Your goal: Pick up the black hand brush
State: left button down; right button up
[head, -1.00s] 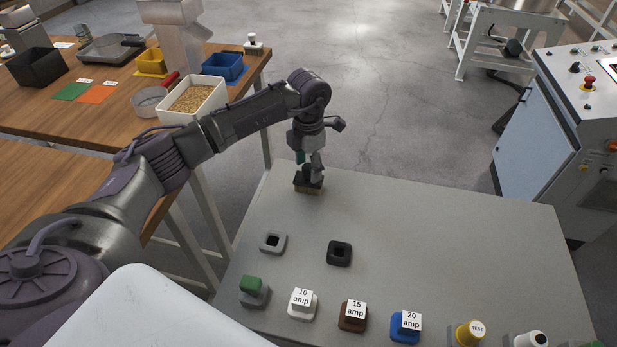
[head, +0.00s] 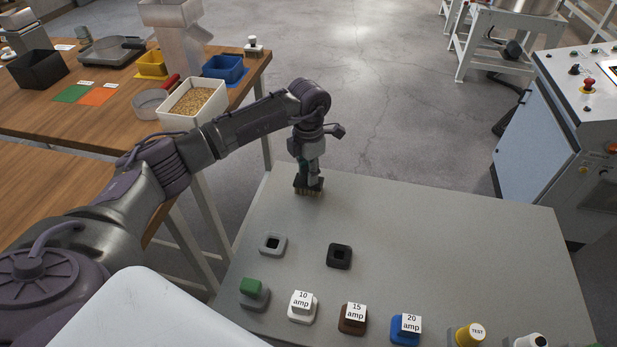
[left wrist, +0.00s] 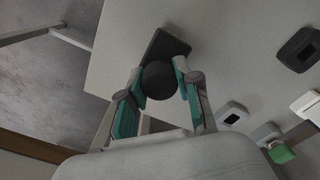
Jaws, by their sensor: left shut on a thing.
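The black hand brush (head: 309,188) stands bristles down at the far left part of the grey table top. Its pale bristles show under the dark block. My left gripper (head: 309,176) points down over it, fingers low around its handle and hiding part of it. In the left wrist view the brush (left wrist: 163,47) shows a dark rectangular block with a round black knob (left wrist: 159,80). The left gripper's two teal-lined fingers (left wrist: 159,83) are shut on the knob from both sides. My right gripper is in neither view.
The grey table (head: 430,235) is clear to the right of the brush. Empty grey (head: 272,244) and black (head: 339,256) sockets lie nearer, with labelled coloured plugs along the front. A wooden bench with a grain tray (head: 193,101) stands at left.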

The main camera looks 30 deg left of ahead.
pick_arm(q)
jog(key=shift+r, duration=0.15)
notch_tip(320, 180, up, 4)
jog(key=shift+w+f+b, duration=0.1)
jog(key=shift+f+b, duration=0.05)
jog(key=shift+b, duration=0.4)
jog(key=w+d+r+b, duration=0.2)
jog(key=w+d+r, duration=0.2)
jog(key=w+r, duration=0.3)
jog(key=shift+w, duration=1.9)
